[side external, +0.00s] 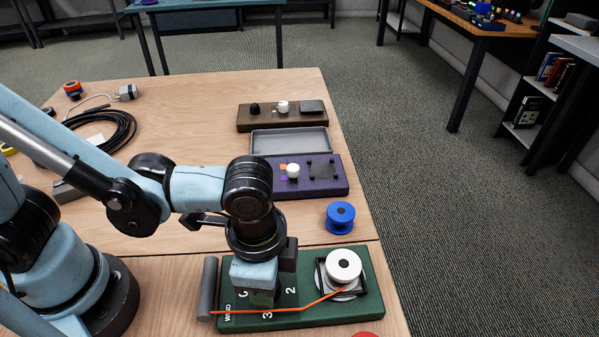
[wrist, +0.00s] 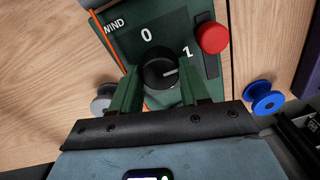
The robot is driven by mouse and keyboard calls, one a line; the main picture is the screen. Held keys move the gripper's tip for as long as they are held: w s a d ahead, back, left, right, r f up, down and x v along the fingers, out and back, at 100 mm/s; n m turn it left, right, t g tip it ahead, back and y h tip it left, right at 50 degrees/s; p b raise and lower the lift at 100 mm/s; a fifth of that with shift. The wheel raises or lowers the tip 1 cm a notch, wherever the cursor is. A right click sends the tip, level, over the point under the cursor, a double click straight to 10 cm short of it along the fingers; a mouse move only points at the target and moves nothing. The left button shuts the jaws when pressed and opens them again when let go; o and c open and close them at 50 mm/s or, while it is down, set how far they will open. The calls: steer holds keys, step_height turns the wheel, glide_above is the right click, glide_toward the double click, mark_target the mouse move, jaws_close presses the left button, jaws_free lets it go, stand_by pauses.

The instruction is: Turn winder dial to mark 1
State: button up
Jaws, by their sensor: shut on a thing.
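The winder dial (wrist: 155,66) is a black round knob on the green winder board (side external: 330,315). In the wrist view its white pointer line points right and slightly up, a little below the printed mark 1 (wrist: 188,52). Mark 0 (wrist: 147,35) is above the dial. My gripper (wrist: 160,84) has its green fingers on either side of the dial, shut on it. In the side external view my gripper (side external: 262,295) comes down over the dial and hides it and mark 1; marks 2 (side external: 291,290) and 3 (side external: 267,315) show.
An orange cord (side external: 300,308) runs across the board to a white spool (side external: 343,265). A red round part (wrist: 212,38) is near mark 1. A blue spool (side external: 340,217) and a purple tray unit (side external: 328,187) stand behind the board.

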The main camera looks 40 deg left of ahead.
steer(key=o, duration=1)
steer(key=shift+o, duration=0.2)
step_height(320, 180, up, 12)
steer(key=shift+s+d, duration=0.15)
steer(key=shift+s, duration=0.05)
steer(key=w+a+f+n+t, duration=0.1)
steer(key=w+a+n+t, duration=0.2)
steer(key=a, duration=0.7)
steer(key=w+a+f+n+t, duration=0.1)
steer(key=w+a+n+t, duration=0.2)
steer(key=w+a+n, duration=0.3)
steer(key=a+n, duration=0.2)
steer(key=a, duration=0.3)
steer(key=shift+t, duration=0.4)
